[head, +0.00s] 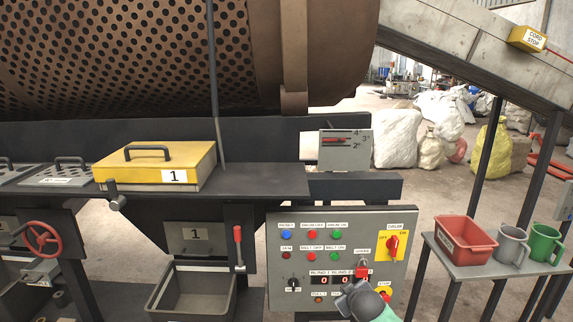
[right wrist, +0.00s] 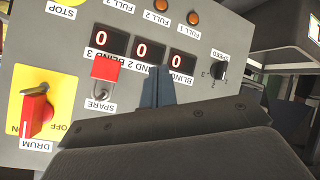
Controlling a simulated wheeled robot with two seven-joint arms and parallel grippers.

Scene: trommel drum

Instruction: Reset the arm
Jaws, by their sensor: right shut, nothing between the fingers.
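My right gripper (head: 352,288) comes in from the bottom right in the head view, in front of the lower part of the grey control panel (head: 275,262). In the right wrist view its narrow fingers (right wrist: 158,88) are shut with nothing between them. They overlap the panel beside the red SPARE cover (right wrist: 105,70) and below the number displays (right wrist: 153,50), which read 0; whether they touch the panel I cannot tell. My left gripper is not in view.
The panel has a blue RESET button (head: 286,235), a red DRUM switch (head: 393,244) and several other buttons. Left stands a yellow box lid (head: 150,165) and a red-handled lever (head: 238,240). Right, a side table (head: 480,270) holds a red bin (head: 465,240) and mugs (head: 512,246).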

